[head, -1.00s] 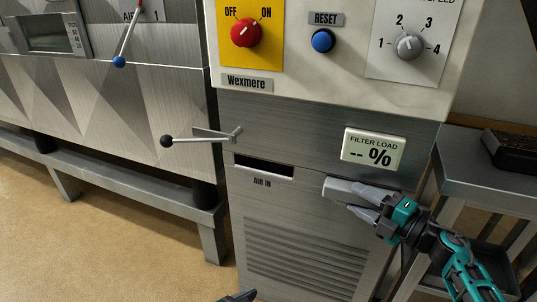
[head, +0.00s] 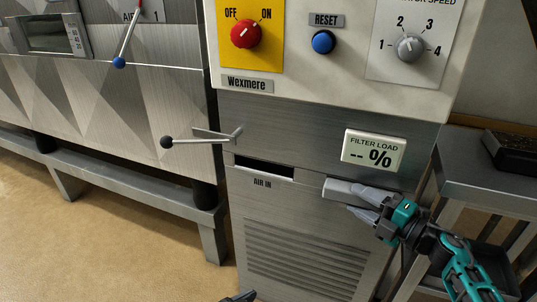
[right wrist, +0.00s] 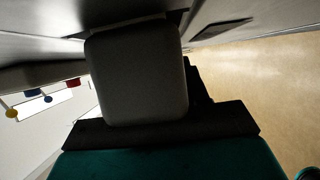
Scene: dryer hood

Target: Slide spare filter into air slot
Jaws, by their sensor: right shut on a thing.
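The air slot (head: 264,168) is a dark, narrow opening above the "AIR IN" label on the steel cabinet front. It shows empty in the head view. My right gripper (head: 354,200) is to the right of the slot and a little lower, in front of the cabinet. It is shut on a pale grey block, the spare filter (head: 340,189), whose edges are hard to tell from the grey fingers. In the right wrist view a grey rounded block (right wrist: 137,75) fills the middle; I cannot tell whether it is finger or filter. Only a dark tip, perhaps my left gripper (head: 238,297), shows at the bottom edge.
A lever with a black knob (head: 167,142) sticks out above and left of the slot. A filter load display (head: 373,150) is above my right gripper. Vent louvres (head: 300,260) lie below. A grey side table (head: 490,180) with a dark tray (head: 515,152) stands at right.

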